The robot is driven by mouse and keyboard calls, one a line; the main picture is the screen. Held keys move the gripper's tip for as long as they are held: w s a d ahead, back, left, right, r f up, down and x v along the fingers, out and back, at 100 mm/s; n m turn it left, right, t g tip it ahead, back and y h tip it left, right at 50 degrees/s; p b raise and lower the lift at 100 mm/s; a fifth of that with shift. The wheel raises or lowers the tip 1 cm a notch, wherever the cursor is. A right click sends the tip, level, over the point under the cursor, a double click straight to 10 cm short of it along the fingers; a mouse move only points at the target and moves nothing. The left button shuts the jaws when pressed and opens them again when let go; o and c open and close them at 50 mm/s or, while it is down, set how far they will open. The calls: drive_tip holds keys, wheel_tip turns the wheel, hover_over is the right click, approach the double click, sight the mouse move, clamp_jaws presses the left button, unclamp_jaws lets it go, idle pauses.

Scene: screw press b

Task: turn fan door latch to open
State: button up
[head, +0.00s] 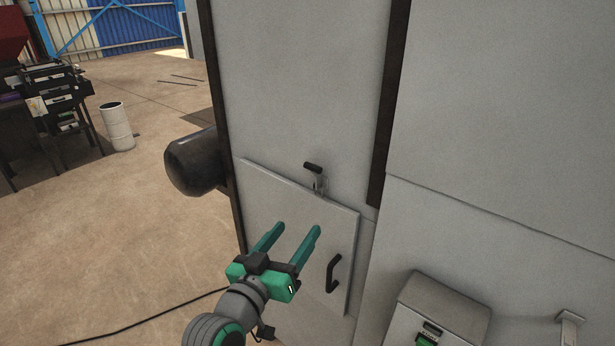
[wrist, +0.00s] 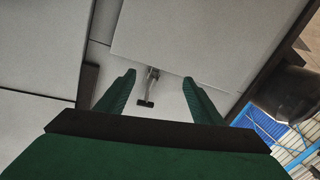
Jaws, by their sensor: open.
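The fan door (head: 285,200) is a light grey square panel on the tall grey machine. Its latch (head: 315,174) is a small metal piece with a black grip, at the door's top edge. A black door handle (head: 333,273) sits low on the door's right side. My gripper (head: 292,228) has two green fingers spread apart, empty, in front of the door and below the latch. In the wrist view the latch (wrist: 149,86) appears between the open fingers (wrist: 158,80), farther off and not touched.
A dark rounded motor housing (head: 192,163) juts out left of the door. A grey control box (head: 437,312) stands out at the lower right. A cable (head: 150,317) lies on the floor. A white drum (head: 117,126) and a dark tool rack (head: 60,95) stand at the far left; the floor between is mostly clear.

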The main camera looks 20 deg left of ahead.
wheel_tip(320, 180, up, 10)
drive_tip(key=s+a+f+m+h, duration=0.1)
drive_tip(key=s+a+m+h, duration=0.1)
drive_tip(key=m, duration=0.1)
drive_tip(key=x, duration=1.1)
drive_tip(key=shift+r, duration=0.2)
drive_tip(key=shift+w, duration=0.1)
